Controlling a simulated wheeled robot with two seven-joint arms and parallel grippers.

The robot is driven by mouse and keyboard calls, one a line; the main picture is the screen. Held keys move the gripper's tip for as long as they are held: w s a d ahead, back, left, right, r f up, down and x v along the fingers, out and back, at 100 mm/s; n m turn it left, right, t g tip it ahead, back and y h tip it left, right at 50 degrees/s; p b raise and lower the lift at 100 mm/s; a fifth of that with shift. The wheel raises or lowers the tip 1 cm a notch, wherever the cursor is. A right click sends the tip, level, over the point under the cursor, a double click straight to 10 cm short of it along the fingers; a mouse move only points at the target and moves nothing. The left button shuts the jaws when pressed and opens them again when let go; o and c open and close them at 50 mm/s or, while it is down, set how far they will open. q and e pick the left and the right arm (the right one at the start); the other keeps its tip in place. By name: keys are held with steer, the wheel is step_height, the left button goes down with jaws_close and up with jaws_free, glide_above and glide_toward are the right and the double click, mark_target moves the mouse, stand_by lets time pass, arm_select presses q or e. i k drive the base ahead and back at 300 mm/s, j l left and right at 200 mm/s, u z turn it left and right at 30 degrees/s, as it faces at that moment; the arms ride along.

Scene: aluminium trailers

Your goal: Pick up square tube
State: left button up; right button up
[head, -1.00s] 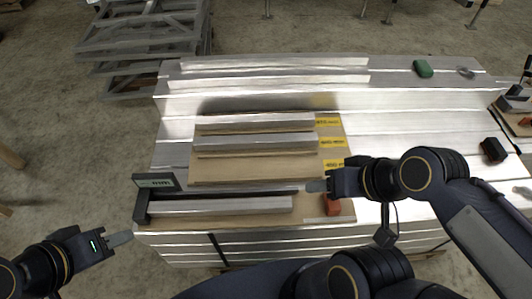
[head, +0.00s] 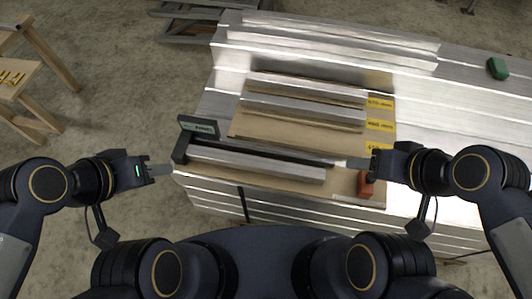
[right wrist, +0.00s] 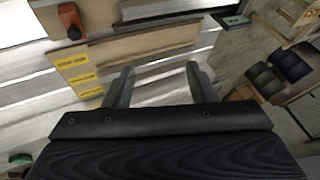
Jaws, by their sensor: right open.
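Several silver square tubes lie on a wooden board (head: 245,126) in the head view: a back tube (head: 300,86), a middle tube (head: 300,106) and a front tube (head: 258,163) along a dark rail. My right gripper (head: 352,163) is near the front tube's right end, apart from the tubes; in the right wrist view its two fingers (right wrist: 163,85) stand apart with nothing between them. My left gripper (head: 162,170) is left of the bench's front corner, holding nothing visible; its finger gap is not clear from this angle.
A dark stop with a display (head: 198,127) stands at the front tube's left end. An orange block (head: 365,184) sits by my right gripper. Yellow labels (head: 380,125) mark the board. Long metal profiles (head: 330,42) and a green block (head: 497,68) lie further back.

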mark_target(304, 173)
steer(key=l+u, duration=0.1)
steer(key=u, duration=1.45)
steer(key=k+l+u, duration=0.25)
steer(key=k, duration=0.35)
steer(key=j, duration=0.1)
